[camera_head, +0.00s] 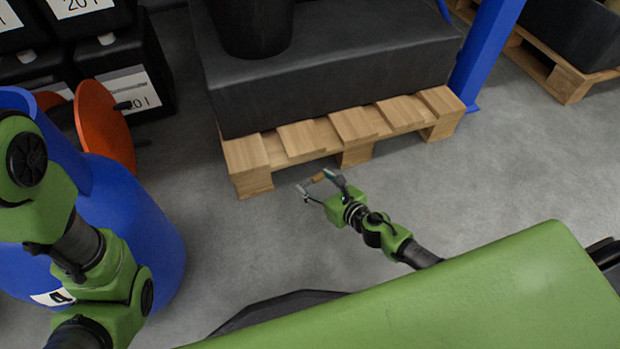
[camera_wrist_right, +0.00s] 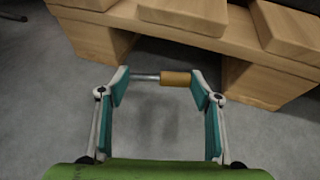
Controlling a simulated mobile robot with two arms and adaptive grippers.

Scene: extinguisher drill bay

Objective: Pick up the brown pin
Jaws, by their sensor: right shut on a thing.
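The brown pin (camera_wrist_right: 175,78) has a brown cylindrical part and a thinner grey metal shaft. In the right wrist view it lies crosswise between the teal fingertips of my right gripper (camera_wrist_right: 161,88), which is shut on it end to end. In the head view the brown pin (camera_head: 318,178) shows small between the fingers of my right gripper (camera_head: 320,181), in front of the wooden pallet. The left arm shows at the left edge of the head view, but its gripper is out of view.
The wooden pallet (camera_head: 249,154) carries a large dark block (camera_head: 340,70) with a black container (camera_head: 252,25) on it. A blue barrel (camera_head: 140,225) stands at left near an orange disc (camera_head: 104,125). A blue post (camera_head: 487,55) stands behind.

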